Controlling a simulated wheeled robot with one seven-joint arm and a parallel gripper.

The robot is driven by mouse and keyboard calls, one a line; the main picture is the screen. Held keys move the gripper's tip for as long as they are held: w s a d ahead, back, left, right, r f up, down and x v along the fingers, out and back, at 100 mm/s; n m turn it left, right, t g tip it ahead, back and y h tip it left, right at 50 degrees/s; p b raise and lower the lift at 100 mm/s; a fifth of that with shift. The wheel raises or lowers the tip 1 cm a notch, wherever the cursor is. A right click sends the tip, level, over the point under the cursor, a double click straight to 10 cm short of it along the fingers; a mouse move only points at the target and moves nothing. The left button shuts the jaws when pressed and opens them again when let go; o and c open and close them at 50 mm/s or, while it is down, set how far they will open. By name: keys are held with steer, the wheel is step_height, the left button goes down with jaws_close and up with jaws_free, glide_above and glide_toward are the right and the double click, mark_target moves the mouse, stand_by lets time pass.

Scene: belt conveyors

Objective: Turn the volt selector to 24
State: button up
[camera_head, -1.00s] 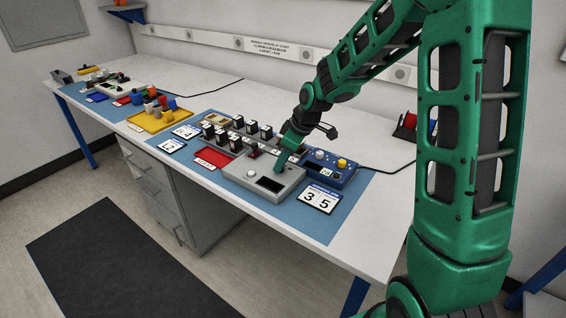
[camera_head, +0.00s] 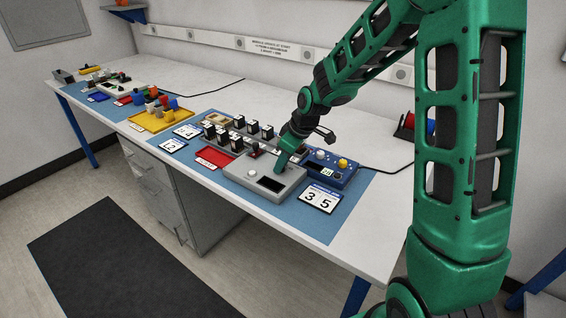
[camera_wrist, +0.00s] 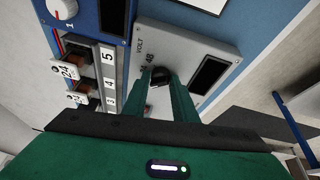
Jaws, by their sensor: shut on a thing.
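The grey box (camera_head: 292,186) with a dark display window stands on the blue mat near the front of the bench. In the wrist view the grey box (camera_wrist: 205,45) carries the label VOLT and a black selector knob (camera_wrist: 160,74). My gripper (camera_head: 280,168) points down onto this box. In the wrist view the two green fingers of my gripper (camera_wrist: 162,82) are shut on the knob, one on each side. The fingers cover part of the knob and some of the scale, so its exact setting cannot be read.
A card reading 35 (camera_head: 320,198) lies in front. A red tray (camera_head: 214,158) and a rack of black modules (camera_head: 237,140) are to the left. A yellow tray (camera_head: 158,118) lies farther left.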

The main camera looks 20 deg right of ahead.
steer(key=m+h, duration=0.1)
steer(key=m, duration=0.2)
steer(key=shift+a+m+t, duration=0.1)
steer(key=shift+m+t, duration=0.2)
steer(key=shift+m, duration=0.1)
steer(key=shift+a+m+h, duration=0.2)
steer(key=shift+m+h, duration=0.8)
steer(key=shift+m, duration=1)
steer(key=o, duration=0.7)
steer(key=shift+w, duration=0.1)
steer(key=shift+o, duration=0.2)
steer(key=v, duration=1)
steer(key=shift+s+r, duration=0.25)
steer(key=shift+r, duration=0.05)
